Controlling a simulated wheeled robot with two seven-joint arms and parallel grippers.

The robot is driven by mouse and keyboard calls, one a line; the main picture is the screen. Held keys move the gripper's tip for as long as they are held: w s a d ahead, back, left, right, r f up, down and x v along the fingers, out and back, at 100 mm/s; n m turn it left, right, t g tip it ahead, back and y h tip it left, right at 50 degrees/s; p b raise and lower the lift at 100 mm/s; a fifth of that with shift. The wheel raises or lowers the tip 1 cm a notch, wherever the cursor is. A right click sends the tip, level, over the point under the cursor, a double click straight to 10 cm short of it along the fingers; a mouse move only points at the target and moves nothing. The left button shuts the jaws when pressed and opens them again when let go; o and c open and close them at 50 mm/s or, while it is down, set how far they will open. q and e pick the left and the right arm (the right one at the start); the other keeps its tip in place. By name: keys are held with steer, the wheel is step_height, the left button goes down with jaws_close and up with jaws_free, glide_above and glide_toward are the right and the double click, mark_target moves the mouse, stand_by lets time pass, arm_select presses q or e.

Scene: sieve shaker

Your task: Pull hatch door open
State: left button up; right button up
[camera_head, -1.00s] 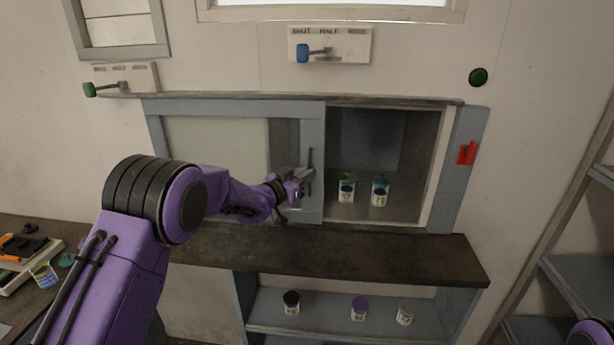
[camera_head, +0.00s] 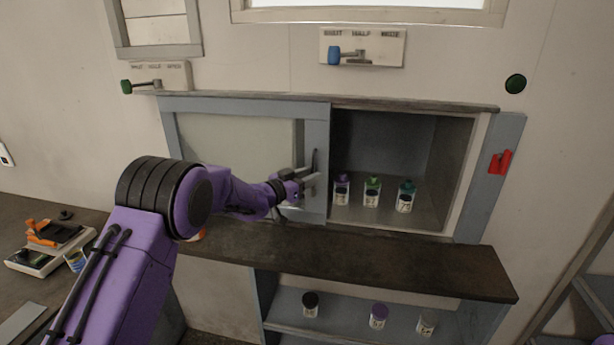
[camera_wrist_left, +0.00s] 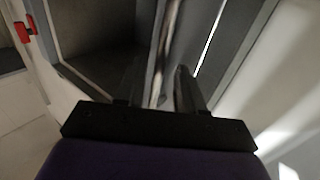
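The hatch door (camera_head: 318,140) is a grey-framed sliding panel with a pale pane. It covers the left part of the wall hatch, and the right part stands open. An upright bar handle (camera_head: 314,160) is near the door's right edge. My left gripper (camera_head: 308,181) is at this handle, its fingers on either side of it. In the left wrist view the handle bar (camera_wrist_left: 165,45) runs between the two dark fingers (camera_wrist_left: 160,85), which are close together around it. The fingers hide the exact contact. My right gripper is out of view.
Three small jars (camera_head: 373,192) stand inside the open hatch. A dark ledge (camera_head: 400,262) runs below it, over a shelf with more jars (camera_head: 378,316). A red latch (camera_head: 501,162) is on the right post. Blue (camera_head: 333,56) and green (camera_head: 126,87) knobbed levers are above.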

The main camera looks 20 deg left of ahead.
arm_select(q)
steer(key=shift+w, duration=0.1)
steer(key=b+v, duration=0.3)
steer(key=v, duration=0.7)
steer(key=shift+s+a+b, duration=0.15)
steer(key=shift+s+b, duration=0.1)
steer(key=shift+b, duration=0.1)
